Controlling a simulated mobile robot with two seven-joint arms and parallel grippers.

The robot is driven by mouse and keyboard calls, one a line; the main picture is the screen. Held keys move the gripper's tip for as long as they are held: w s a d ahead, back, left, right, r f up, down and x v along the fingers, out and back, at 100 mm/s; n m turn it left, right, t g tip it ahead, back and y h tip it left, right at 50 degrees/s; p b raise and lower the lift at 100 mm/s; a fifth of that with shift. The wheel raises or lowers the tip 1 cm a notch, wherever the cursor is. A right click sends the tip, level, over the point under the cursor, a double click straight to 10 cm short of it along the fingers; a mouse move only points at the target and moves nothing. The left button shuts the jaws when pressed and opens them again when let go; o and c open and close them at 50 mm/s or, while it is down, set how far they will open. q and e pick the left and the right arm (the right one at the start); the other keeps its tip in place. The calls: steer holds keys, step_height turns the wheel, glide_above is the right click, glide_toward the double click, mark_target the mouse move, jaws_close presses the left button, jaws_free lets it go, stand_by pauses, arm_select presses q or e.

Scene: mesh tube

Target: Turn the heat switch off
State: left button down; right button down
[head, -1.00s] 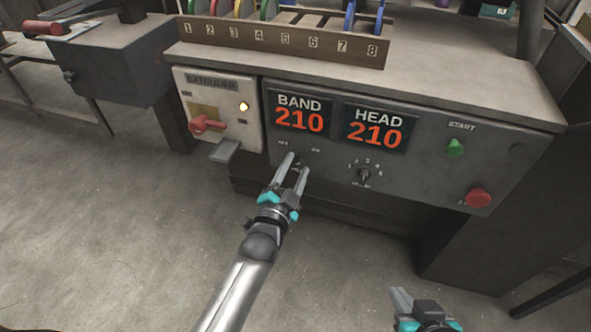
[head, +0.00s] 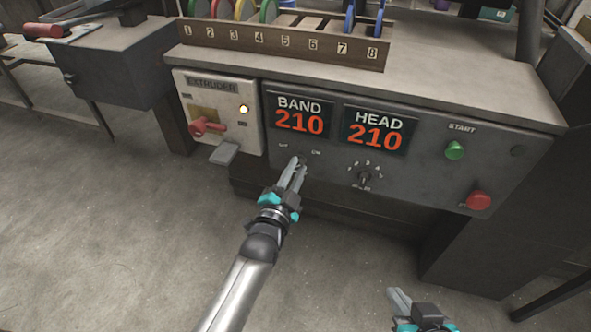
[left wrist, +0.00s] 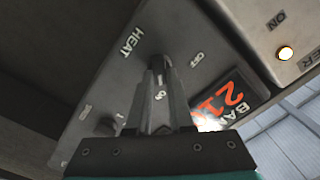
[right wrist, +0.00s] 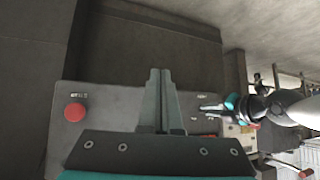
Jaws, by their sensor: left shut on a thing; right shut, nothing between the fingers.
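The heat switch (left wrist: 157,62) is a small dark knob on the grey control panel (head: 420,185), below the BAND 210 display (head: 300,116). Its OFF mark is at the upper left and its ON mark at the upper right in the head view. The HEAT label (left wrist: 131,42) shows beside it in the left wrist view. My left gripper (head: 298,163) is shut on the switch, and its fingers mostly hide the switch in the head view. I cannot tell which mark it points to. My right gripper (head: 399,294) is shut and empty, low in front of the panel.
A HEAD 210 display (head: 376,130), a numbered dial (head: 365,176), a green start button (head: 454,150) and a red button (head: 478,199) are further right. The white extruder box (head: 240,125) on the left has a red handle (head: 206,127) and a lit lamp. Open floor lies in front.

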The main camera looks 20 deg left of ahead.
stand_by(0.4)
arm_select(q)
steer(key=shift+r+n+p, duration=0.1)
steer(key=shift+n+p, duration=0.35)
steer(key=shift+n, duration=0.05)
arm_select(e)
steer(key=s+d+r+g+h+p, duration=0.1)
steer(key=s+d+g+h+p, duration=0.1)
steer(key=s+d+g, duration=0.25)
arm_select(q)
steer(key=shift+a+n+p, duration=0.15)
steer(key=shift+n+p, duration=0.25)
steer(key=shift+n, duration=2.4)
steer(key=shift+a+n+p, duration=0.15)
steer(key=shift+n+p, duration=0.3)
steer(key=shift+n, duration=2.35)
steer(key=shift+a+n+p, duration=0.15)
steer(key=shift+n+p, duration=0.25)
steer(key=shift+n, duration=2.4)
arm_select(e)
step_height(320, 180, down, 6)
steer(key=shift+d+f+m+g, duration=0.2)
steer(key=shift+d+m+g, duration=0.1)
steer(key=shift+g, duration=0.05)
arm_select(q)
steer(key=c, duration=0.8)
jaws_free()
